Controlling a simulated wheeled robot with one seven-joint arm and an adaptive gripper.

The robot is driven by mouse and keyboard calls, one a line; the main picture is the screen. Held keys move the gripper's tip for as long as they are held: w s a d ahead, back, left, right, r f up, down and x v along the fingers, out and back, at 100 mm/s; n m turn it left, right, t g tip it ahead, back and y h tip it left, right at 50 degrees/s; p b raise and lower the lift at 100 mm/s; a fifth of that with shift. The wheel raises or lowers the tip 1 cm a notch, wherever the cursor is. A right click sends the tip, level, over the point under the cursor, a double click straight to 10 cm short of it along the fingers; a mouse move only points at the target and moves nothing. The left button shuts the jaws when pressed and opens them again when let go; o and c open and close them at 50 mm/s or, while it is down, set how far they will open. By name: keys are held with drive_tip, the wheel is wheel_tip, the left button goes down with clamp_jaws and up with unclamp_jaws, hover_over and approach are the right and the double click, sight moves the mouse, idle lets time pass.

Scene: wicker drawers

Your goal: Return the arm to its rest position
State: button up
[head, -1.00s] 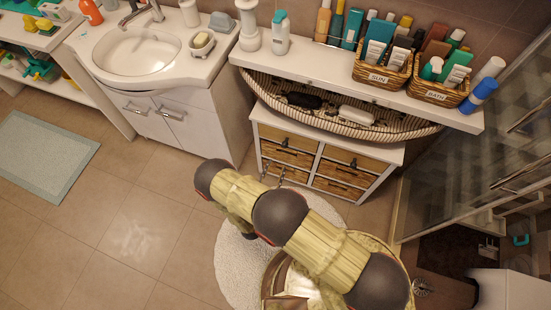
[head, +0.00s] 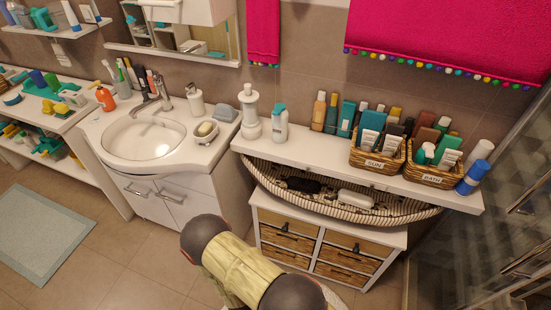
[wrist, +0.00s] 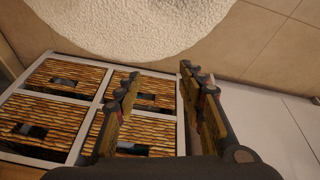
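My arm (head: 243,271) shows at the bottom of the head view, with dark round joints and pale yellow links, in front of the wicker drawer cabinet (head: 319,243). My gripper is out of sight there. In the wrist view my gripper (wrist: 158,76) is open, its two fingers apart with nothing between them. The white-framed wicker drawers (wrist: 62,78) lie below and to the left of the fingers in that picture. The drawers look shut, and I see no contact with the fingers.
A white shelf (head: 300,151) with bottles and labelled baskets stands above the cabinet. A washbasin (head: 145,137) is to the left and a glass-fronted unit (head: 465,225) to the right.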

wheel_tip(320, 180, up, 34)
drive_tip(key=s+n+g+y, duration=0.2)
drive_tip(key=n+g, duration=0.2)
drive_tip(key=g, duration=0.2)
drive_tip(key=s+d+r+m+t, duration=0.1)
drive_tip(key=d+r+t, duration=0.1)
drive_tip(key=d+r, duration=0.7)
drive_tip(key=s+d+r+m+t, duration=0.1)
drive_tip(key=s+d+r+t, duration=0.1)
drive_tip(key=d+r, duration=0.7)
drive_tip(key=s+d+r+t, duration=0.2)
drive_tip(key=d+r, duration=0.7)
drive_tip(key=r, duration=0.9)
drive_tip(key=shift+m+t+h, duration=0.3)
drive_tip(key=shift+m+t, duration=0.1)
drive_tip(key=shift+t, duration=0.4)
drive_tip(key=shift+d+r, duration=0.1)
